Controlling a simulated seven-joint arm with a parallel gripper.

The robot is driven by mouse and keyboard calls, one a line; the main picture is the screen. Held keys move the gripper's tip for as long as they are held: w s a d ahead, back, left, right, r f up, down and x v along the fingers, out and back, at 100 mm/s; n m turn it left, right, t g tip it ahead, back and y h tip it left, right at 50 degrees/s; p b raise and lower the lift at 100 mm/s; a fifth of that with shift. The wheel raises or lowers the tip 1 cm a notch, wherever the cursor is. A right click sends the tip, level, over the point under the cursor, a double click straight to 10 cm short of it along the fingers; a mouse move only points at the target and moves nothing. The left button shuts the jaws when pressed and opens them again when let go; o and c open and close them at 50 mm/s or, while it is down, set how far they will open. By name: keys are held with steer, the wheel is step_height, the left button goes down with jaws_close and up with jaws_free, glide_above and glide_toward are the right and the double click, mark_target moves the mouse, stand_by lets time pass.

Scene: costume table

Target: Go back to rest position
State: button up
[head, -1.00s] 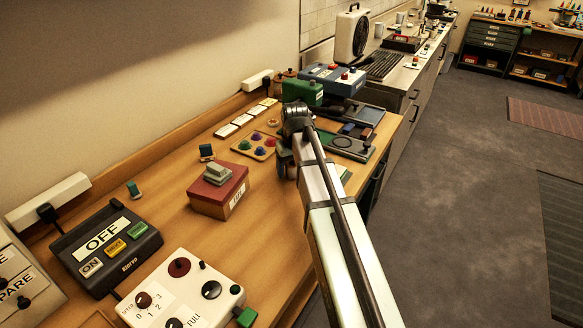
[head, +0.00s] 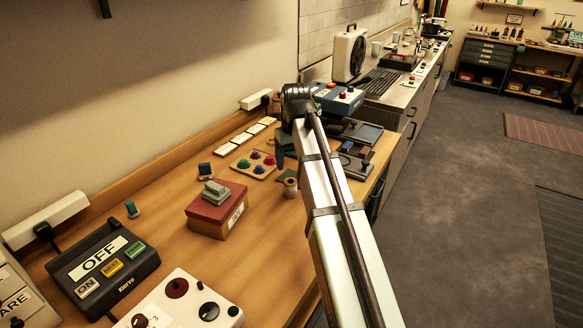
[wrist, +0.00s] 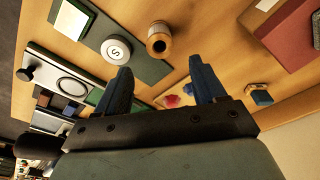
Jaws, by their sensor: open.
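My gripper (wrist: 162,76) is open, with its two blue fingers apart and nothing between them in the wrist view. It hangs above the wooden table (wrist: 215,50). A small wooden cylinder (wrist: 159,42) stands on the table beyond the fingertips and apart from them; it also shows in the head view (head: 290,187).
A red box (head: 217,212) with a grey block on top stands mid-table. A tray of coloured knobs (head: 255,165) lies behind it. The OFF panel (head: 100,258) and white dial box (head: 180,305) are at front left. A blue button box (head: 338,97) stands near my arm's bend.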

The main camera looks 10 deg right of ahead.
steer(key=shift+r, duration=0.45)
